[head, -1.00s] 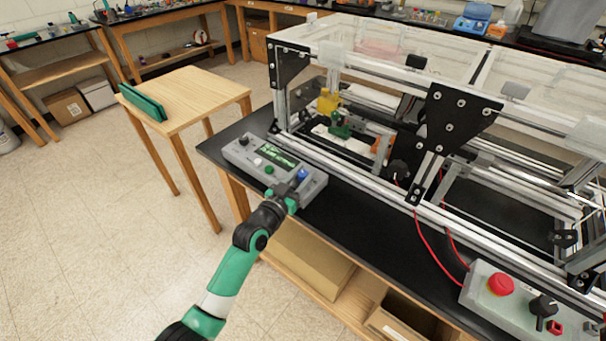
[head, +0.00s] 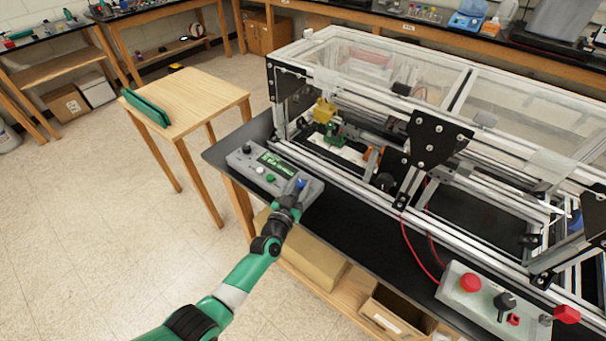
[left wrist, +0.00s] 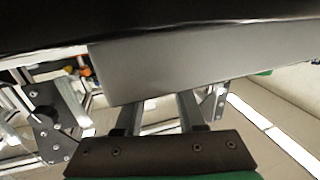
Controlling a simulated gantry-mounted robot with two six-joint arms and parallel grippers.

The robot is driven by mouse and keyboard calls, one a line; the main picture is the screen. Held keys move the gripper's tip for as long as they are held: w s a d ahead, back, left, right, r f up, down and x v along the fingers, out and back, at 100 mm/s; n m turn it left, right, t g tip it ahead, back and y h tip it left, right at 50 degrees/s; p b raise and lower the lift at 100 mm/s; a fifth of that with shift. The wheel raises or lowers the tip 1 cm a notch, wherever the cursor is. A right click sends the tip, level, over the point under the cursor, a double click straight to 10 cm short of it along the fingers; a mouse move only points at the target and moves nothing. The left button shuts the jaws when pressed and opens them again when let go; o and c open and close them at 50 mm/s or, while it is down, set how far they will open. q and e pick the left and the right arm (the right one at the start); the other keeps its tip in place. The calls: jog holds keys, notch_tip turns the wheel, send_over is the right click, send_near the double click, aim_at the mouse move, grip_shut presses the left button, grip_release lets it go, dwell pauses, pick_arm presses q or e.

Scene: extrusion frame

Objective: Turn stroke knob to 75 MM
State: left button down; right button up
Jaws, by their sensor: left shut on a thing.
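The grey control box (head: 238,160) lies on the left end of the black bench in the head view. It has a green-lit display (head: 277,165), a black knob (head: 247,148), a white button (head: 260,169), a green button (head: 270,178) and a blue knob (head: 300,184) at its right end. My left gripper (head: 296,189) is at that right end and is shut on the blue knob, whose lower part its fingers hide. In the left wrist view, the box's grey side (left wrist: 190,65) covers my fingertips. The display text is too small to read. My right gripper is out of view.
The aluminium extrusion frame (head: 345,185) with clear panels stands just behind and right of the box. A second panel with a red button (head: 470,282) sits at the lower right. A wooden table (head: 190,95) stands at left; floor is free in front.

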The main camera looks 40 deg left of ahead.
pick_arm(q)
jog(key=c, duration=0.5)
grip_release()
jog(key=shift+a, duration=0.1)
jog(key=shift+s+r+p, duration=0.1)
jog(key=shift+s+p, duration=0.2)
jog(key=p+v, duration=0.5)
jog(key=v, duration=0.6)
